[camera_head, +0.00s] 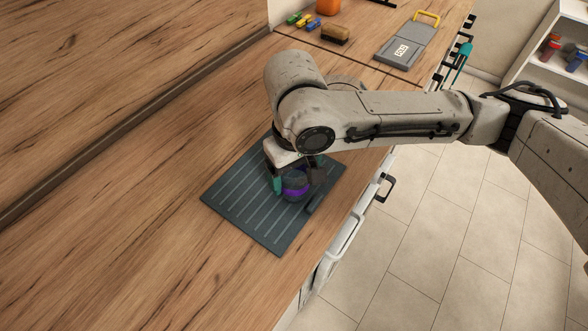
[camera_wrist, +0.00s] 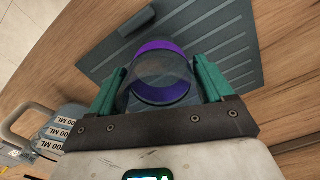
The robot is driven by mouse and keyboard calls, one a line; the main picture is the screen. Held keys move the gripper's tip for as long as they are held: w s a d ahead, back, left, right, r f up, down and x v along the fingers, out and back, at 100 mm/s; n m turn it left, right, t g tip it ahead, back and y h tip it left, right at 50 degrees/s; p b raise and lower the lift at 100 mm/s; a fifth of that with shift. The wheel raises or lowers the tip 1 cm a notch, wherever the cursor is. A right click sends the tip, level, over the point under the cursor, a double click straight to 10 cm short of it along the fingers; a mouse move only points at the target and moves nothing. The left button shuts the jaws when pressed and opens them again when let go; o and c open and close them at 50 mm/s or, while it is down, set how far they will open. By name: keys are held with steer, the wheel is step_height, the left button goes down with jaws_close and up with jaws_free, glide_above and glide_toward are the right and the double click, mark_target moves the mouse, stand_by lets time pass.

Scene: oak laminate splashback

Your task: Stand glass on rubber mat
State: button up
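The glass (camera_head: 296,186) is a smoky, see-through tumbler with a purple band. It also shows in the wrist view (camera_wrist: 158,72), between the two teal fingers. My gripper (camera_head: 296,180) points down over the mat, and its fingers (camera_wrist: 160,82) lie close against both sides of the glass, seemingly gripping it. The dark grey ribbed rubber mat (camera_head: 243,208) lies flat on the wooden counter under the glass. The glass looks upright, low over or on the mat's near right part. Its contact with the mat is hard to tell. My arm hides the mat's far part.
The counter (camera_head: 150,250) is clear left of the mat. Its front edge with drawer handles (camera_head: 385,187) runs close on the right. Further back are a grey board with a yellow handle (camera_head: 407,45), a brush (camera_head: 335,34) and small coloured items (camera_head: 303,20).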

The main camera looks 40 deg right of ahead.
steer(key=o, duration=0.3)
step_height(320, 180, up, 12)
steer(key=shift+r+p, duration=0.15)
steer(key=shift+p, duration=0.15)
stand_by(0.4)
